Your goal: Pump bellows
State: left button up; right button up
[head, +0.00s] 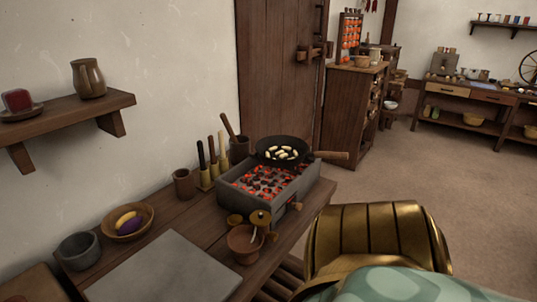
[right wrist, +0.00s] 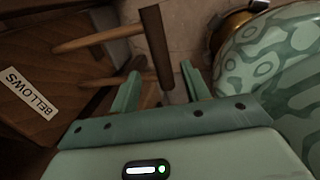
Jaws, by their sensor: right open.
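The bellows show in the right wrist view as a brown wooden board (right wrist: 40,40) with a white BELLOWS label (right wrist: 27,92) at the left. Pale wooden rods reach from it to a dark upright handle bar (right wrist: 156,45). My right gripper (right wrist: 160,72) is open, with one green finger on each side of the bar's lower end. I cannot tell whether either finger touches the bar. Neither gripper shows in the head view, and my left gripper is not seen at all. The far side of the bellows is hidden.
A grey brazier (head: 262,195) with glowing coals stands on the wooden table, with a black pan (head: 281,150) of pale pieces at its back. A terracotta bowl (head: 243,245), a grey slab (head: 165,272) and a fruit bowl (head: 128,221) lie nearby. Open floor (head: 440,165) is at right.

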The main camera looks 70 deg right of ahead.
pick_arm(q)
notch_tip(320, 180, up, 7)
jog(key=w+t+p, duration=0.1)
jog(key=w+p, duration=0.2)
jog(key=p, duration=0.3)
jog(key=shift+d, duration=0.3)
pick_arm(e)
notch_tip(320, 180, up, 11)
jog(key=s, duration=0.2)
jog(key=shift+a+f, duration=0.15)
jog(key=shift+a, duration=0.15)
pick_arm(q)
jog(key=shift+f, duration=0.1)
